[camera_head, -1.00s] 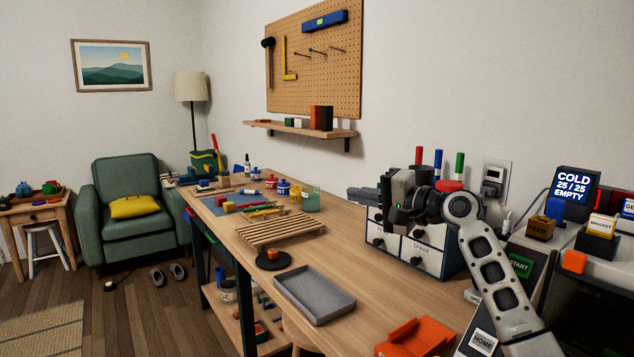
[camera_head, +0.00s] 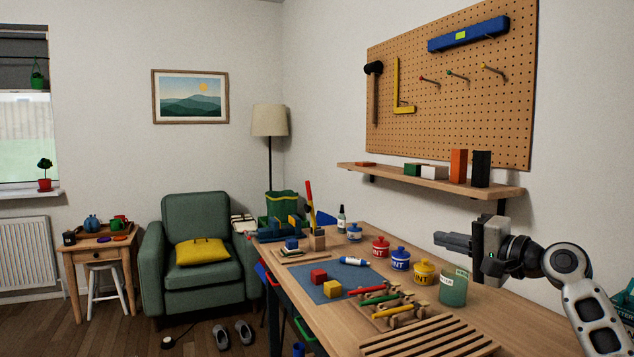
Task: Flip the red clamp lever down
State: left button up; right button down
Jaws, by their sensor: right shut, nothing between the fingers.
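An upright red lever (camera_head: 309,192) with a yellow lower part stands at the far left end of the workbench (camera_head: 498,323). Its base is partly hidden among a small wooden block (camera_head: 318,239) and blue parts (camera_head: 283,231), so I cannot tell exactly what it joins. My right gripper (camera_head: 440,243) comes in from the right, above the bench, with its fingers pointing left. It is shut and empty, well apart from the lever. My left gripper is not in view.
Between gripper and lever stand red (camera_head: 380,248), blue (camera_head: 400,259) and yellow (camera_head: 423,272) paint pots, a greenish jar (camera_head: 453,289) and a bottle (camera_head: 341,219). A blue mat (camera_head: 338,280) holds small blocks. A wall shelf (camera_head: 430,178) overhangs the bench.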

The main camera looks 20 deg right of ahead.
aim_at(310, 207)
jog(key=z, duration=0.05)
jog(key=i, duration=1.45)
